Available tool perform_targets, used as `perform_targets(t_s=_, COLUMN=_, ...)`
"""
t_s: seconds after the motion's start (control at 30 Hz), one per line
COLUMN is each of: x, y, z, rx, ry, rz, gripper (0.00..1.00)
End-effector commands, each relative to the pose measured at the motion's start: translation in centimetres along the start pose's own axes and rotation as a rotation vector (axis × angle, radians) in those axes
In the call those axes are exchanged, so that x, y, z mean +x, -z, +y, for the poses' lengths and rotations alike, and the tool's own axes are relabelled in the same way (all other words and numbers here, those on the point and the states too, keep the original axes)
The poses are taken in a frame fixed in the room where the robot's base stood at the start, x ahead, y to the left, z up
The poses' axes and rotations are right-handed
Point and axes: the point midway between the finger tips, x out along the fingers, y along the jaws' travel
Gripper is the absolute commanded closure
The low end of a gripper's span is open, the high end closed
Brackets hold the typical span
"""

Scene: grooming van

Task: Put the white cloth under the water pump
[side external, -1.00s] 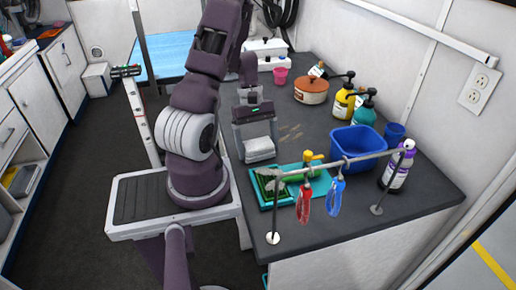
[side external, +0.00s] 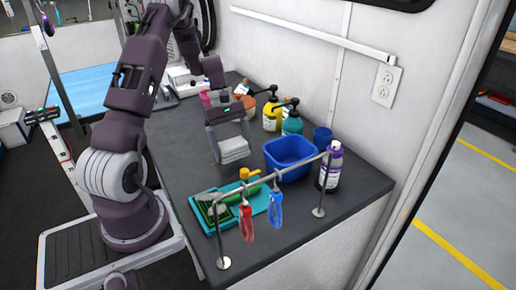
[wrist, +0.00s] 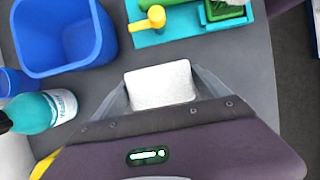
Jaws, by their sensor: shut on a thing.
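The white cloth (side external: 234,152) is a folded pad. My gripper (side external: 230,140) is shut on it, with a finger at each side, over the middle of the grey counter. It appears raised a little; the gap below is hard to judge. In the wrist view the cloth (wrist: 160,84) sits between the two fingers of my gripper (wrist: 162,92). A yellow-topped piece (side external: 249,175) stands on a teal tray (side external: 262,203); it also shows in the wrist view (wrist: 153,20). I cannot tell whether it or a pump bottle is the water pump.
A blue basin (side external: 290,155) stands right of the cloth. Behind it are a teal pump bottle (side external: 292,122), a yellow pump bottle (side external: 271,118) and a blue cup (side external: 322,136). A metal rail (side external: 285,180) with red and blue tools edges the counter's front.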

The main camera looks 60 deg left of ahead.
Motion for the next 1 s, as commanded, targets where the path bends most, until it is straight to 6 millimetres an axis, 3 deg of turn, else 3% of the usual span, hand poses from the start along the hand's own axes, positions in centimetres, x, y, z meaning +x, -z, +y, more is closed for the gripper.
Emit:
perform_targets(t_s=0.13, x=0.1, y=0.0, z=5.1, rx=0.005, ry=0.002, rz=0.001, gripper=0.55)
perform_targets(t_s=0.3, x=0.1, y=0.1, z=8.4, rx=0.001, ry=0.001, rz=0.0, gripper=0.55)
perform_targets(t_s=0.5, x=0.1, y=0.0, z=10.0, rx=0.001, ry=0.001, rz=0.0, gripper=0.55)
perform_targets(t_s=0.7, x=3.3, y=1.3, z=9.8, rx=-0.002, ry=0.002, rz=-0.002, gripper=0.55)
perform_targets(t_s=1.0, x=3.5, y=1.4, z=9.8, rx=-0.001, ry=0.001, rz=-0.001, gripper=0.55)
